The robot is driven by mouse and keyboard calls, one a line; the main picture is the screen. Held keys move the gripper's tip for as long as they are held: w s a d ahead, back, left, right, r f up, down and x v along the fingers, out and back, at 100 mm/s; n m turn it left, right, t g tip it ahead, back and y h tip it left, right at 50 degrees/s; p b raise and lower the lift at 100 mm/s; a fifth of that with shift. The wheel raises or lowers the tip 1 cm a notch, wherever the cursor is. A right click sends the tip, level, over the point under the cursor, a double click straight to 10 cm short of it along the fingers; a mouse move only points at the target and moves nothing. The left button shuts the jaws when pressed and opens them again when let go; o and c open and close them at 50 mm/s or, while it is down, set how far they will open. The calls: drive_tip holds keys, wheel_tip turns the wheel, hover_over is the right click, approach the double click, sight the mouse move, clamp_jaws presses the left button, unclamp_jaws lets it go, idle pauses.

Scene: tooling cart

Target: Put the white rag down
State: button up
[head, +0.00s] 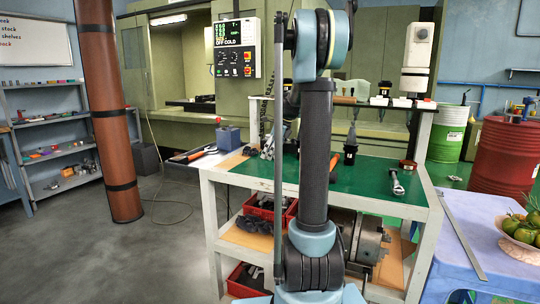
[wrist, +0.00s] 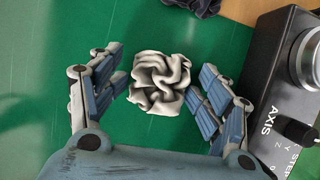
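The white rag (wrist: 160,83) is a crumpled, folded bundle in the middle of the wrist view, over the green top. Whether the rag's underside touches the surface cannot be told. In the head view, my arm stands in front and I cannot make out the rag.
In the wrist view, a dark control box (wrist: 285,65) with a knob stands close at the right. Dark cloth (wrist: 195,5) lies at the top edge. A fruit bowl (head: 522,250) sits on the lilac table.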

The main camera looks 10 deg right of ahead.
drive_tip(key=shift+r, duration=0.1)
drive_tip(key=shift+r, duration=0.5)
drive_tip(key=v, duration=1.7)
drive_tip(key=shift+d, duration=0.15)
drive_tip(key=shift+w, duration=0.1)
